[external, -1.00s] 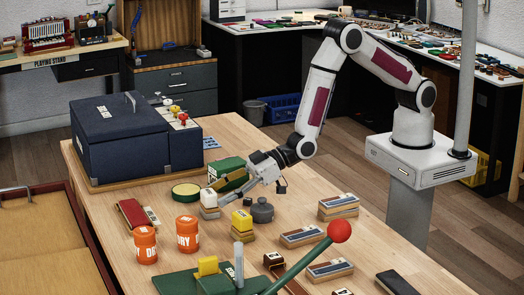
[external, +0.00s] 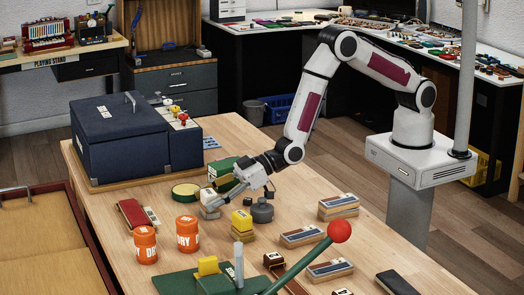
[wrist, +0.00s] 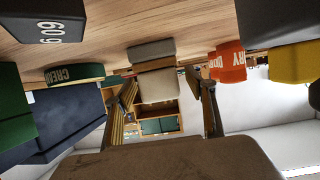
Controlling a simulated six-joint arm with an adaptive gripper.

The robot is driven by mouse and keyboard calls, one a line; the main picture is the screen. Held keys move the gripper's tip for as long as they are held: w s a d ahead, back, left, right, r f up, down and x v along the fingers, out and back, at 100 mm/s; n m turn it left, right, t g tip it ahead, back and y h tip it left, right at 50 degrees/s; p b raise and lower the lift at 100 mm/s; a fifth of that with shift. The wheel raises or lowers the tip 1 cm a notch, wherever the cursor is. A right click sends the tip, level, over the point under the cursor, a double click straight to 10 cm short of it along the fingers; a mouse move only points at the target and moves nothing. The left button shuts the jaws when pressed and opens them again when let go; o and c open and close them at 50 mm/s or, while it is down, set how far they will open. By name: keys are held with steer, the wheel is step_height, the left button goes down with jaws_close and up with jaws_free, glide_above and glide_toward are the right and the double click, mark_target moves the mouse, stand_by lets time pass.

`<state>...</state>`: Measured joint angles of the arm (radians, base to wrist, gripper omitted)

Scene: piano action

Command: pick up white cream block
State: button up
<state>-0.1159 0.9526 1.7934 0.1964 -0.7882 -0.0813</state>
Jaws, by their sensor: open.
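The white cream block (external: 208,195) sits on a grey block (external: 210,213) on the wooden table, left of my gripper's wrist. In the wrist view, which is upside down, the pale block (wrist: 158,88) is straight ahead, with the grey block (wrist: 151,50) under it. My gripper (external: 218,203) is open and low at the stack. In the wrist view its two fingers (wrist: 161,80) are spread, one on each side of the pale block. I cannot tell whether they touch it. In the external view the fingers partly hide the block.
A green box (external: 222,172) stands close behind the gripper, and a round green tin (external: 186,190) lies to the left. A yellow block (external: 241,220) and a dark grey weight (external: 262,210) are close on the right. Orange cans (external: 187,234) stand in front.

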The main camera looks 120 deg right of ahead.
mark_target(209, 191)
steer(key=c, duration=1.3)
steer(key=shift+r, duration=0.2)
steer(key=shift+r, duration=4.85)
